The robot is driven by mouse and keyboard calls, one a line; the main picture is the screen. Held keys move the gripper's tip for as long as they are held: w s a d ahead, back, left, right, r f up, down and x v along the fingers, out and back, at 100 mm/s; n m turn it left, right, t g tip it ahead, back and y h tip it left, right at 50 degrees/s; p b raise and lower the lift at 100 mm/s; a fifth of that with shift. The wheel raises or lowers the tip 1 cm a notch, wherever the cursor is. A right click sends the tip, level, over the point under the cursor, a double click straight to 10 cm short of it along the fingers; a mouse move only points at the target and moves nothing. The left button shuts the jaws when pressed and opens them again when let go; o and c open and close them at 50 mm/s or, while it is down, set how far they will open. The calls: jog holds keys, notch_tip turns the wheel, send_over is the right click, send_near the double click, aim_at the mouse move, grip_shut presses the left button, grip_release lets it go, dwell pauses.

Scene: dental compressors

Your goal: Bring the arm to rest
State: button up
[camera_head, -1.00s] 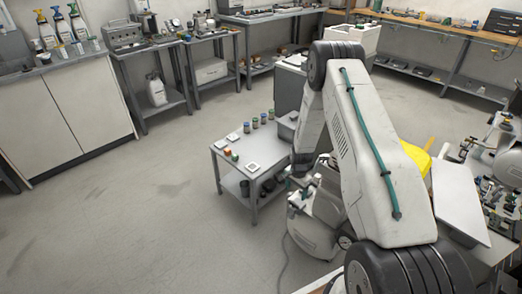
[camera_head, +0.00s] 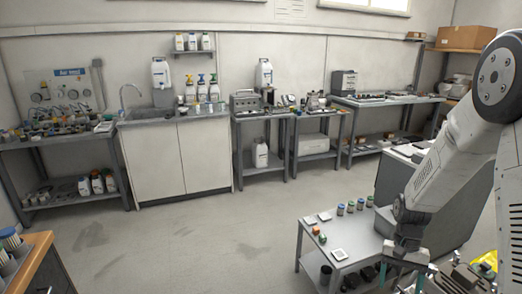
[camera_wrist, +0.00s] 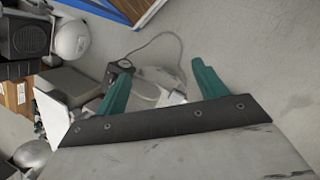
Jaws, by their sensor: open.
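My gripper (camera_head: 403,272) hangs at the lower right of the head view, pointing down in front of the small grey table. Its two teal fingers also show in the wrist view (camera_wrist: 160,78), spread apart with nothing held between them. My arm comes in from the right edge of the head view and bends down to the gripper. In the wrist view, a pale rounded machine (camera_wrist: 155,88) lies beyond the fingers, partly hidden by them.
The small grey table (camera_head: 345,240) carries several small jars and white tiles near my gripper. A grey cabinet (camera_head: 402,180) stands behind it. A sink cabinet (camera_head: 178,160) and benches line the far wall. The floor (camera_head: 190,240) at left centre is clear.

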jog(key=s+a+r+n+t, duration=0.2)
jog(key=s+a+r, duration=0.3)
jog(key=s+r, duration=0.6)
jog(key=s+a+r+n+t+h, duration=0.1)
jog(key=s+a+r+n+t, duration=0.2)
jog(key=s+a+r, duration=0.3)
jog(key=s+r+n, duration=0.1)
jog(key=s+r, duration=0.4)
jog(key=r, duration=0.5)
jog(key=shift+s+r, duration=0.2)
jog(key=shift+r, duration=0.2)
